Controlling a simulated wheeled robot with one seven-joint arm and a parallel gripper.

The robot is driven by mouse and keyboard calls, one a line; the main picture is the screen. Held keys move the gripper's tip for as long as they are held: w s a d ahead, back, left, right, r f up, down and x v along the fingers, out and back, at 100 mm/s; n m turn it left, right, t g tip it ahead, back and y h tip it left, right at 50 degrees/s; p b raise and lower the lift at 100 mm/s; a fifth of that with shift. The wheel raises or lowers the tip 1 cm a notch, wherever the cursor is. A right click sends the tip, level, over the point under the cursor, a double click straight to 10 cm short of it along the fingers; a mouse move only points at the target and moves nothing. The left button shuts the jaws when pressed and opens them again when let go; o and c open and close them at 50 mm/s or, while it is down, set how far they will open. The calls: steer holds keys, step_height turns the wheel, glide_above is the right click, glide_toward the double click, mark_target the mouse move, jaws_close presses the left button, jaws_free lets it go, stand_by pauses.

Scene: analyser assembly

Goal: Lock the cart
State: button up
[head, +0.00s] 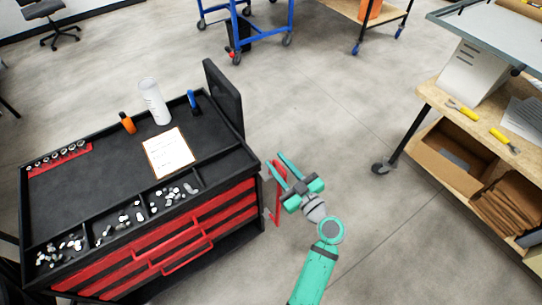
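The cart (95,195) is a black tool cart with red-fronted drawers (185,240), standing at the left of the head view. The drawers look closed. A thin upright red bar (278,207) stands just off the cart's right end, with a small grey piece (268,213) beside it. My teal gripper (276,162) is to the right of the cart's front right corner, its two fingers apart and pointing up-left. The red bar passes behind or between the fingers; I cannot tell which, nor whether they touch it. The cart's wheels are hidden.
A clipboard (168,152), white cylinder (154,101), orange bottle (127,123) and small metal parts (173,194) are on the cart. A black panel (224,98) rises at its back right. A wooden-shelved bench (444,107) stands right.

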steer(key=shift+x, duration=1.7)
jaws_close()
steer(key=shift+d, duration=0.1)
